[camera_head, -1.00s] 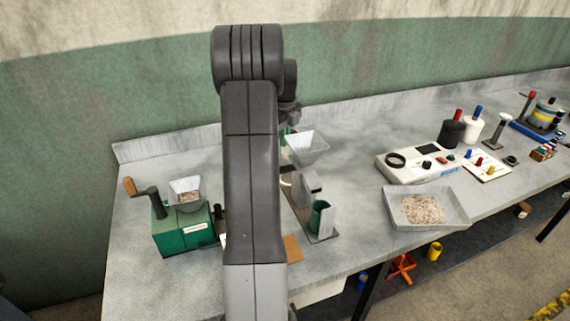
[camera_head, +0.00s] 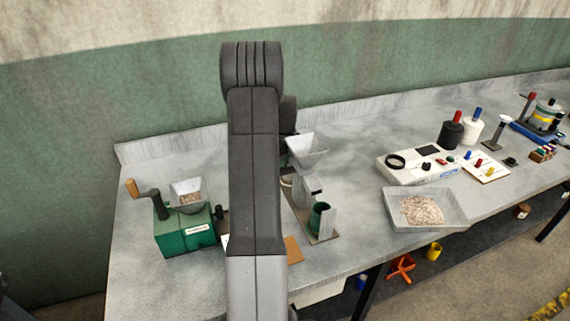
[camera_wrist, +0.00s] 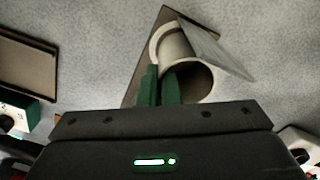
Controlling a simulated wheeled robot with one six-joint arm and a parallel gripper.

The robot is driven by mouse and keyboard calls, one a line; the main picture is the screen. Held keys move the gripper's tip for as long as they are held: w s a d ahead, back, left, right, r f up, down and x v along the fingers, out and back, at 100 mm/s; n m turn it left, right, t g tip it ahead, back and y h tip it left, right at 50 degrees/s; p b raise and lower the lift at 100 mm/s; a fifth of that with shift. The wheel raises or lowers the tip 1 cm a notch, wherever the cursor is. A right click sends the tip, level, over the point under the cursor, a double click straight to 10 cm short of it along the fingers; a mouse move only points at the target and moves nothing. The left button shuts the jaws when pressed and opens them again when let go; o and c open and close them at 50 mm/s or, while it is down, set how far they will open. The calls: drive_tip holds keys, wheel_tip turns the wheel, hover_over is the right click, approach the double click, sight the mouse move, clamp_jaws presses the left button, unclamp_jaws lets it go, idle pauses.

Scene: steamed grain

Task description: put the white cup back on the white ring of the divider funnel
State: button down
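In the wrist view the white cup (camera_wrist: 203,82) is tilted, its round mouth towards the camera. My gripper (camera_wrist: 160,82) has its two green fingers close together at the cup's left rim, and they look shut on its wall. A pale curved edge, likely the white ring (camera_wrist: 155,42), shows just beyond the cup's left side. In the head view part of the white ring (camera_head: 286,182) shows below the divider funnel (camera_head: 306,150), at the right edge of my arm. My arm hides the gripper and the white cup there. Whether cup and ring touch, I cannot tell.
A flat metal plate (camera_wrist: 215,50) stands close to the cup's right. A green cup (camera_head: 319,216) stands on the divider's base. A green hand mill (camera_head: 184,234) is left of my arm. A grain tray (camera_head: 425,211) lies right, with clear bench between it and the divider.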

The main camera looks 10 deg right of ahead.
drive_tip(key=c, duration=1.6)
unclamp_jaws()
drive_tip(key=shift+c, duration=0.2)
wheel_tip(320, 180, up, 12)
drive_tip(key=b, duration=0.1)
wheel_tip(320, 180, down, 12)
drive_tip(key=shift+r+p, duration=0.15)
drive_tip(key=shift+p, duration=0.5)
drive_tip(key=shift+w+r, duration=0.1)
drive_tip(key=shift+r, duration=0.15)
drive_tip(key=shift+r+b, duration=0.4)
drive_tip(key=shift+r, duration=1.3)
